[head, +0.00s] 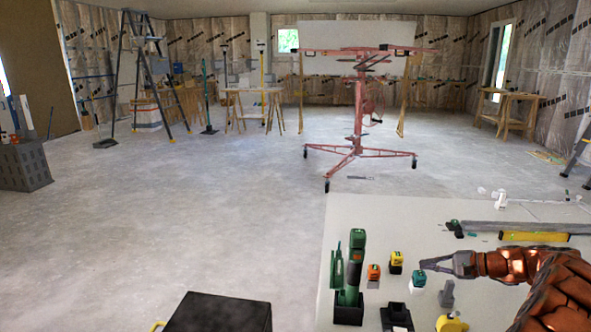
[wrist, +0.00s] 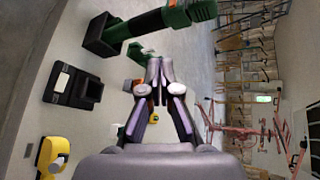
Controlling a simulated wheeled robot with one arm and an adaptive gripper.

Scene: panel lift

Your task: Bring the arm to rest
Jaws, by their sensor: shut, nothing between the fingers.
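My gripper (head: 437,264) is above the right part of the pale worktable (head: 345,215), at the end of my orange-brown arm, which reaches in from the right edge. Its fingers point left and hold nothing. In the wrist view the two fingertips (wrist: 160,68) come together, and the fingers are shut. The gripper is close to a small green block-like item (head: 419,279) in the head view; I cannot tell whether they touch.
A green tool (head: 354,262) stands in a black holder. Orange (head: 374,271) and yellow (head: 396,259) items sit beside it. A yellow level (head: 534,237) lies behind the arm. The red panel lift (head: 358,120) stands beyond the table on open concrete floor.

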